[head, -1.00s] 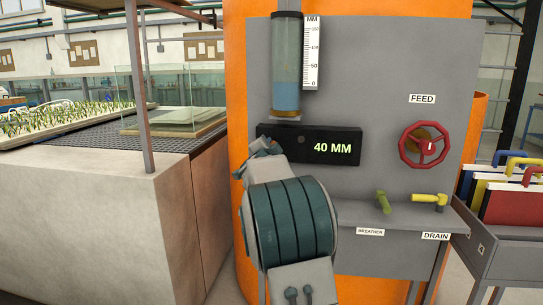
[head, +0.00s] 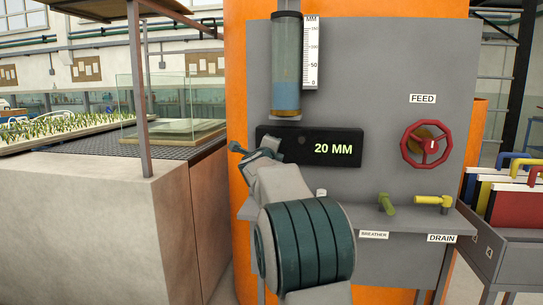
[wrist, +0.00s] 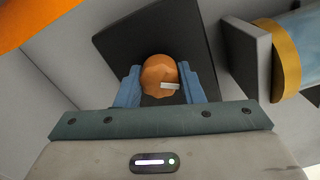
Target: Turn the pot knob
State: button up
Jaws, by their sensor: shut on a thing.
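The pot knob (wrist: 158,73) is orange and faceted with a white pointer mark, which points right in the wrist view. It sits on the front of the black display box (wrist: 203,50). The blue fingers of my gripper (wrist: 160,80) are closed on it from both sides. In the head view my gripper (head: 256,149) is at the left end of the display box (head: 290,137), and the knob is hidden there. The display reads 20 MM in green.
The gauge tube (head: 286,60) with blue liquid stands just above the box. The red FEED wheel (head: 426,144), green breather lever (head: 387,203) and yellow drain lever (head: 433,201) are to the right. A glass tank (head: 178,100) stands left.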

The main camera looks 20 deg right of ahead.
jog(key=m+b, duration=0.1)
jog(key=m, duration=0.1)
jog(key=m+b, duration=0.1)
jog(key=m, duration=0.1)
jog(key=m+b, duration=0.1)
jog(key=m, duration=0.1)
jog(key=shift+f, duration=0.25)
jog(key=m+b, duration=0.2)
jog(key=m, duration=0.3)
jog(key=shift+r+m, duration=0.1)
jog(key=shift+m, duration=0.3)
jog(key=o, duration=1)
jog(key=b+v, duration=0.1)
jog(key=v, duration=1.3)
jog(key=shift+b, duration=0.4)
jog(key=shift+w, duration=0.1)
